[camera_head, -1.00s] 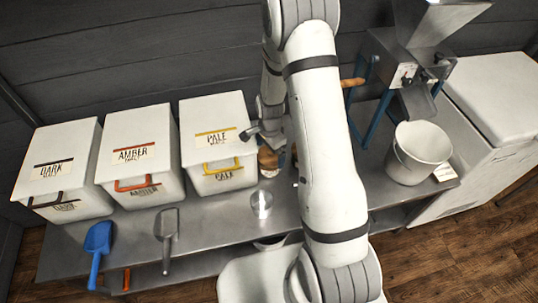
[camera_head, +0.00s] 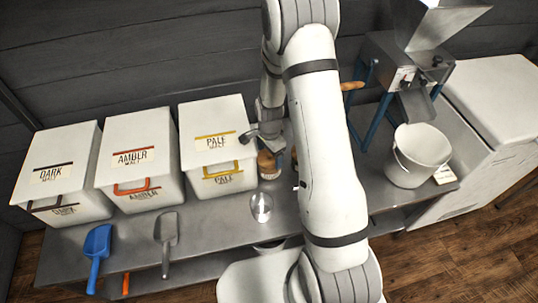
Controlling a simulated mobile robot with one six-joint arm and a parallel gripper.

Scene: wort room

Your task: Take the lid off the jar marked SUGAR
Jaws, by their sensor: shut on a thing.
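A small jar (camera_head: 268,166) with brown showing at its top stands on the steel bench, right of the pale malt bin. My arm covers its right side, and no SUGAR marking can be read on it. My gripper (camera_head: 266,141) is at the jar's top, partly hidden by my own wrist and arm. It is shut on what appears to be the jar's lid. The fingertips and the lid's edge are too small and covered to tell whether lid and jar are apart.
Dark (camera_head: 52,172), amber (camera_head: 135,160) and pale (camera_head: 207,140) malt bins stand left. A mill (camera_head: 405,75) and white bucket (camera_head: 420,153) stand right.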

